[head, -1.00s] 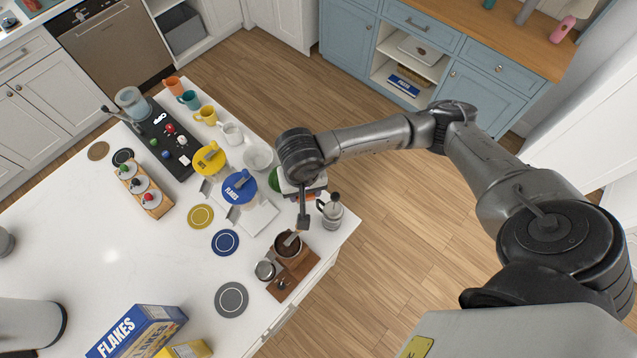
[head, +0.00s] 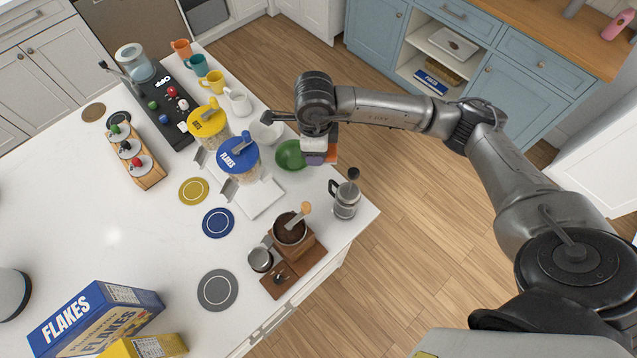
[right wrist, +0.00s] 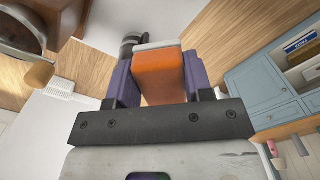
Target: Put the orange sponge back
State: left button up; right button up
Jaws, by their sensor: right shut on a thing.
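The orange sponge (right wrist: 160,75) is a block with a pale grey layer on its far end. In the right wrist view it sits between the two purple fingers of my right gripper (right wrist: 158,82), which is shut on it. In the head view my right gripper (head: 316,152) is by the counter's right edge, beside the green bowl (head: 289,155) and beyond the French press (head: 345,198). A bit of orange (head: 332,145) shows at the gripper there. The gripper hides most of the sponge in the head view. My left gripper is not in view.
The blue-lidded flakes jar (head: 238,155), yellow-lidded jar (head: 207,122), white bowl (head: 267,135) and several mugs stand left of my gripper. A wooden stand with a coffee grinder (head: 291,230) is near the front edge. Wooden floor is open to the right.

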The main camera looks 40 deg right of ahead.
aim_at(316, 186)
notch_tip(316, 186, down, 16)
jog(key=shift+s+f+p, duration=0.1)
jog(key=shift+f+p, duration=0.1)
jog(key=shift+p, duration=0.2)
jog(key=shift+f, duration=0.1)
dwell(0.3)
jog(key=o, duration=0.6)
jog(key=shift+c, duration=0.2)
notch_tip(316, 186, up, 12)
jog(key=shift+b, duration=0.35)
jog(key=shift+r, duration=0.2)
